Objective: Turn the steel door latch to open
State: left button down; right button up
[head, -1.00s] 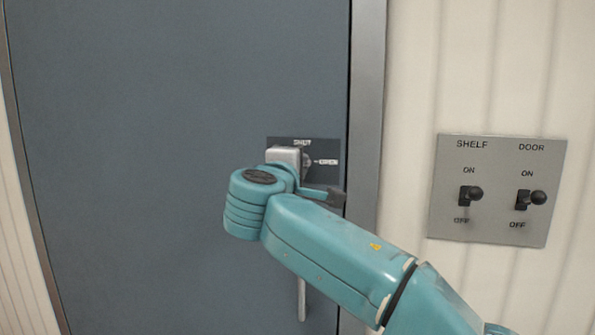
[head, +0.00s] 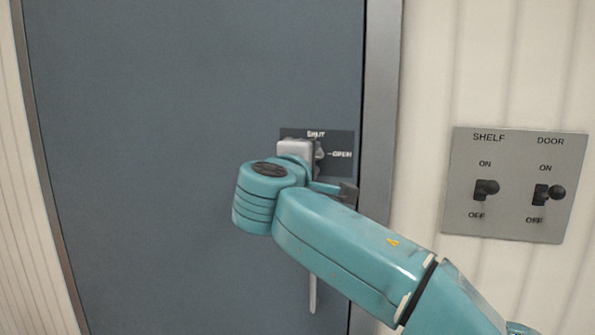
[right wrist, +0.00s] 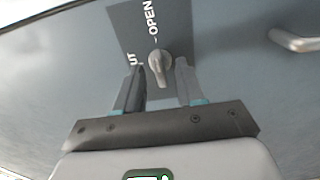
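The steel door latch (right wrist: 159,66) is a small grey lever on a dark plate (right wrist: 122,25) lettered SHUT and OPEN. In the right wrist view my right gripper (right wrist: 162,78) has its two dark fingers apart, one on each side of the latch. I see gaps beside the latch and cannot tell any contact. In the head view the plate (head: 341,146) reads SHUT at its top and OPEN at its right. My right gripper (head: 306,151) is at the plate, and its fingers are mostly hidden there. Which mark the latch points to is unclear. My left gripper is out of view.
The blue-grey door (head: 190,110) fills the left and middle. A vertical pull handle (head: 312,291) is below the plate, partly behind my arm. A panel (head: 514,207) with SHELF and DOOR toggle switches is on the pale wall at right. The door frame (head: 380,110) lies between.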

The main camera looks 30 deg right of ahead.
jog(key=b+v, duration=0.1)
jog(key=v, duration=1.4)
